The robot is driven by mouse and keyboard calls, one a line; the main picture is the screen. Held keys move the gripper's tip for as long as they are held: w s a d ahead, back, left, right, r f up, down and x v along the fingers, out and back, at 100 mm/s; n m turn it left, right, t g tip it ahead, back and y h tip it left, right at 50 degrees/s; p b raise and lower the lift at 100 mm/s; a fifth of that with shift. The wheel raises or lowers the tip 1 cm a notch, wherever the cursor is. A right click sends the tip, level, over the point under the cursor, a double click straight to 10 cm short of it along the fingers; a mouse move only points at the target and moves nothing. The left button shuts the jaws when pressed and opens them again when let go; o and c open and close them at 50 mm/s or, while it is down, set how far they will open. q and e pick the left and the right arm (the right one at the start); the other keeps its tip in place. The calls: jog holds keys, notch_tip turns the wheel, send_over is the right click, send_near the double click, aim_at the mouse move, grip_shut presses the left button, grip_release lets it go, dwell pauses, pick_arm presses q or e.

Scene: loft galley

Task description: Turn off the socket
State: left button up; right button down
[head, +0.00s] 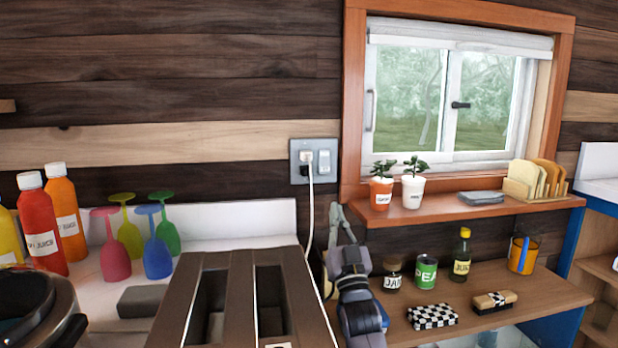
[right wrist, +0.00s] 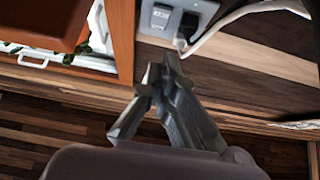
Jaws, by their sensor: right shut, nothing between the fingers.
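The socket (head: 302,174) is a grey wall plate on the dark wood wall, left of the window. My left gripper is out of view.
A shelf (head: 455,206) with two potted plants (head: 381,192) (head: 413,190) juts out right of my gripper. A lower shelf (head: 555,290) holds jars and a bottle. A slotted brown appliance (head: 240,285) stands front left. The cable (head: 309,215) hangs beside my gripper.

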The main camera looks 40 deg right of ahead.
send_near(324, 163)
notch_tip(324, 163, up, 4)
jog(key=w, duration=0.1)
jog(key=w+d, duration=0.1)
jog(key=w, duration=0.1)
jog(key=shift+w+d+f, duration=0.1)
jog(key=shift+d+f, duration=0.3)
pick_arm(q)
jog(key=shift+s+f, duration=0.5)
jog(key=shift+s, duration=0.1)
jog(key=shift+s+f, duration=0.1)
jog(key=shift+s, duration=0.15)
